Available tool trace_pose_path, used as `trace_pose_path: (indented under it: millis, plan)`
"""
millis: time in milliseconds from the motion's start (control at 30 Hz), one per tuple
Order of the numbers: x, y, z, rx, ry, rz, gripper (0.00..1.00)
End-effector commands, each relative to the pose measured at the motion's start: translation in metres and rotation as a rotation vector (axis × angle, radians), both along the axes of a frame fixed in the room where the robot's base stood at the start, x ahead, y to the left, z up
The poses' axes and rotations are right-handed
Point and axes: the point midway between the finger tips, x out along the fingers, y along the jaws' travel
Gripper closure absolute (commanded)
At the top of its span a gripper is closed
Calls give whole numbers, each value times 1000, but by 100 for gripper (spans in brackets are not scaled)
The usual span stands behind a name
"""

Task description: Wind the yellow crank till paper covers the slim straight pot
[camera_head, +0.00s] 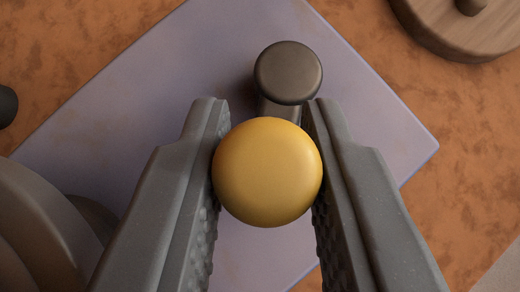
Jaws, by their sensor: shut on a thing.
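The crank's round yellow knob (267,172) sits between the two grey fingers of my gripper (266,165), in the middle of the view. The fingers are shut on it from the left and right. A dark grey crank arm (278,108) runs from under the knob to a round dark hub (288,72) just above it in the picture. The paper and the slim straight pot cannot be made out in this view.
A lilac-grey slab (370,120) lies under the crank. A round wooden piece with a small knob (462,25) lies at the top right. Large rounded brown-grey shapes (35,225) crowd the lower left. The brown mottled surface (465,170) is clear at the right.

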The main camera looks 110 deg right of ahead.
Motion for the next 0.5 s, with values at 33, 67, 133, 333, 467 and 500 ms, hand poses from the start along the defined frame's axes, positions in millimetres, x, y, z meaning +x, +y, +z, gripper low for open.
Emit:
trace_pose_path:
  millis: [33, 67, 133, 333, 467, 500]
  plan:
    - [0, -1, 0, 0, -1, -2, 100]
    - [0, -1, 0, -1, -1, -3, 100]
    - [0, -1, 0, 0, -1, -4, 100]
    - [0, -1, 1, -1, 0, -4, 100]
    - [0, -1, 1, -1, 0, -4, 64]
    - [0, -1, 1, -1, 0, -4, 57]
